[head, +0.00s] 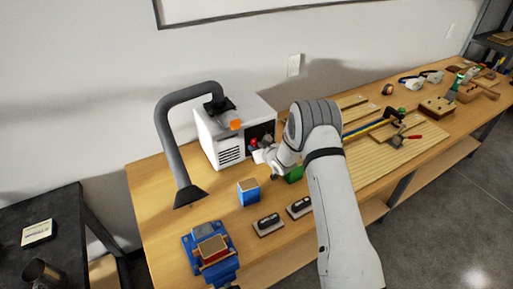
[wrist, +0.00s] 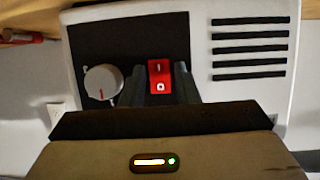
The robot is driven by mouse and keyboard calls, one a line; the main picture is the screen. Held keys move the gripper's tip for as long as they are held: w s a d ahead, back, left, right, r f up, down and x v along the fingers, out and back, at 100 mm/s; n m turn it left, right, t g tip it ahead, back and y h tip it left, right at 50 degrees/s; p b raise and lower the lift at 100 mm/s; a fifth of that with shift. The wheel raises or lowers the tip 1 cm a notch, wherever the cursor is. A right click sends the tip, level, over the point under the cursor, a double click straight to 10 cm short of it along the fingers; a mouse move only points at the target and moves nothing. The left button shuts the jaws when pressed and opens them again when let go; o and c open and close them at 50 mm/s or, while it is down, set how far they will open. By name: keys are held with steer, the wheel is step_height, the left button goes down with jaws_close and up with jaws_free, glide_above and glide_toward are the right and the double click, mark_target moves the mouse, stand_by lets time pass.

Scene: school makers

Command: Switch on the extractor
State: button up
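The extractor (head: 218,142) is a white box with a dark hose arm (head: 172,140), standing on the wooden bench against the wall. Its front shows in the wrist view with a black panel (wrist: 125,45), a red rocker switch (wrist: 159,74) marked I above O, and a grey-white knob (wrist: 103,82) left of the switch. My gripper (wrist: 166,82) is in front of the panel with its dark fingers a little apart, one on each side of the lower part of the switch. Nothing is held. Whether the fingers touch the panel cannot be told.
A blue box (head: 249,193), a blue vise (head: 210,250) and two dark blocks (head: 268,223) lie on the bench near the extractor. An orange item (head: 235,124) is at its top edge. Wooden boards and tools (head: 405,138) lie to the right.

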jaws_close()
steer(key=shift+f+b, duration=0.35)
steer(key=shift+b, duration=0.6)
steer(key=t+b, duration=0.1)
steer(key=b, duration=0.1)
steer(key=shift+f+y+b, duration=0.15)
steer(key=shift+y+b, duration=0.2)
steer(key=shift+y, duration=0.05)
steer(key=shift+f+t+b, duration=0.1)
steer(key=shift+t+b, duration=0.2)
steer(key=shift+b, duration=0.85)
steer(key=shift+y+b, duration=0.4)
steer(key=shift+b, duration=0.7)
steer(key=shift+r+t+b, duration=0.2)
steer(key=shift+t+b, duration=0.2)
steer(key=shift+b, duration=0.15)
steer(key=shift+o, duration=1.9)
jaws_free()
